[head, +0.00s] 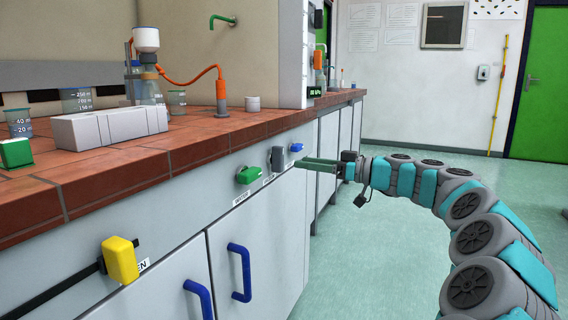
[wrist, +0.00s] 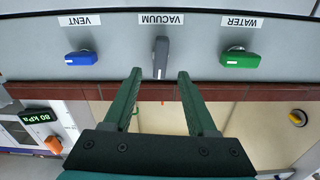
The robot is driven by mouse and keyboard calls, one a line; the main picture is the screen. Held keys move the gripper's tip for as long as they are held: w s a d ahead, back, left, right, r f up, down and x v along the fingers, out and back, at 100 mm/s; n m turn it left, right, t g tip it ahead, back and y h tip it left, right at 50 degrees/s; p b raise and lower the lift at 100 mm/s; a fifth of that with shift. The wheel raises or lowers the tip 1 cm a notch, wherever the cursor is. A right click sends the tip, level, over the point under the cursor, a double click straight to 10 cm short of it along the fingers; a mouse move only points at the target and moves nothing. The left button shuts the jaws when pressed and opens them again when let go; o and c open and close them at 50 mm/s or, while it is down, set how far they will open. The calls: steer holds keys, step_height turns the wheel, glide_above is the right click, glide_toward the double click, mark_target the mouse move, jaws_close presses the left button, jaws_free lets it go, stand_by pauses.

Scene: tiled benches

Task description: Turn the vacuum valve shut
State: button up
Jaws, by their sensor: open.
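The vacuum valve has a grey lever handle (wrist: 161,57) under an upside-down VACUUM label in the wrist view. Its long side runs up and down the picture, across the row of valves. In the head view the grey handle (head: 277,158) sits on the bench front between the green and blue valves. My gripper (wrist: 159,75) is open and empty, with one finger on each side of the handle's line. In the head view my gripper (head: 306,162) is close to the handle. I cannot tell whether the fingers touch it.
The green WATER handle (wrist: 239,59) and blue VENT handle (wrist: 81,58) flank the grey one, both lying sideways. A gauge (wrist: 38,116) reads 80 kPa. A yellow valve (head: 120,260) and blue door handles (head: 240,272) stick out nearer. The bench edge (head: 150,170) overhangs; floor is clear to the right.

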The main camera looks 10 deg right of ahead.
mark_target(283, 160)
steer(key=x, duration=0.7)
jaws_close()
stand_by(0.4)
